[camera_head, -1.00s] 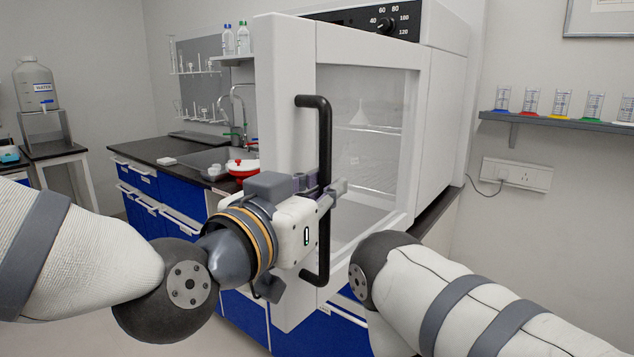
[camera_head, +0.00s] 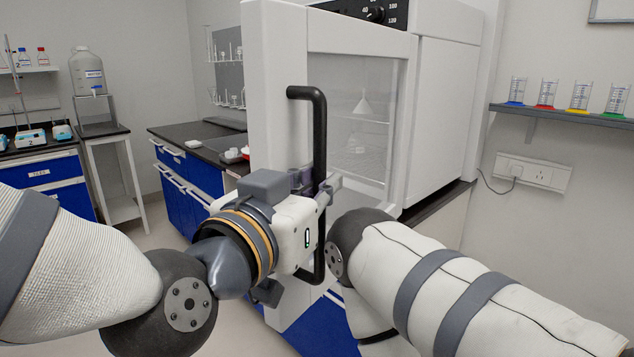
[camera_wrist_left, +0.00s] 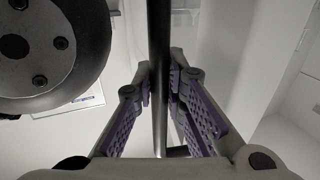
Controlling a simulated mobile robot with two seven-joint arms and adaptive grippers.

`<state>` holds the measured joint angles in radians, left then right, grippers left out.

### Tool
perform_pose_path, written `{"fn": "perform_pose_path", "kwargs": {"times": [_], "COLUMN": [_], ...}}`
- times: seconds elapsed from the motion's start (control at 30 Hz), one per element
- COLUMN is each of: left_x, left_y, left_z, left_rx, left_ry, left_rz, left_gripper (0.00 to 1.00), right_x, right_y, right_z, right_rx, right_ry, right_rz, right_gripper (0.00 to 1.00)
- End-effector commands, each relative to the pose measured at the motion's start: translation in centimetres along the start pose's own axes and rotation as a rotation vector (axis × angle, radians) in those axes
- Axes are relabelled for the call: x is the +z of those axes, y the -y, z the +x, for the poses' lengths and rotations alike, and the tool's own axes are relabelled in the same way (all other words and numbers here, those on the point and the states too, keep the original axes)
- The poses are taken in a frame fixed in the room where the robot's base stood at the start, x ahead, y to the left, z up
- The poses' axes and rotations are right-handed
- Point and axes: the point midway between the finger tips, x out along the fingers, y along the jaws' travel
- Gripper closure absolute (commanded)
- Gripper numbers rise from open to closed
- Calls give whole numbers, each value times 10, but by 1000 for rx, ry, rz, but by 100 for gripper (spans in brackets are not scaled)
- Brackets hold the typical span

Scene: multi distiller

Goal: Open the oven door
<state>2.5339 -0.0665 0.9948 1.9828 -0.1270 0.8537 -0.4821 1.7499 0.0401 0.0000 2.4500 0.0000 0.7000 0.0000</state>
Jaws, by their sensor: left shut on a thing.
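My left gripper (camera_head: 325,192) is shut on the middle of the handle. In the left wrist view, the dark handle bar (camera_wrist_left: 160,70) runs upright between my left gripper's (camera_wrist_left: 164,95) purple-padded fingers. Through the glass I see a funnel (camera_head: 363,104) on a shelf. My right arm reaches in below the oven, and its gripper is not in view.
Blue cabinets with a dark worktop (camera_head: 205,150) stand behind on the left. A water jug (camera_head: 88,75) sits on a stand at the far left. My right arm is close to the oven's lower front.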

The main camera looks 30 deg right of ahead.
Motion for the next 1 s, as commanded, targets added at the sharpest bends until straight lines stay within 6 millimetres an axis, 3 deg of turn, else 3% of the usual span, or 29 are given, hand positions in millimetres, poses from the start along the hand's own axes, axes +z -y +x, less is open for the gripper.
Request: {"fn": "perform_pose_path", "kwargs": {"times": [0.5,0.53,0.6,0.9,1.0], "left_x": [-2,-2,-2,-1,-1], "left_y": [0,0,0,0,0], "left_z": [0,0,0,-1,-11], "left_rx": [-1,-1,-1,-1,-1], "left_ry": [-6,-6,-6,-2,-2], "left_rz": [1,1,1,0,1], "left_gripper": [100,84,68,67,67], "right_x": [0,0,0,0,0], "right_y": [0,0,0,0,0], "right_z": [0,0,0,0,0], "right_rx": [0,0,0,0,0], "right_ry": [-1,-1,-1,0,0], "right_rz": [0,0,0,0,0], "right_gripper": [60,60,60,60,60]}}
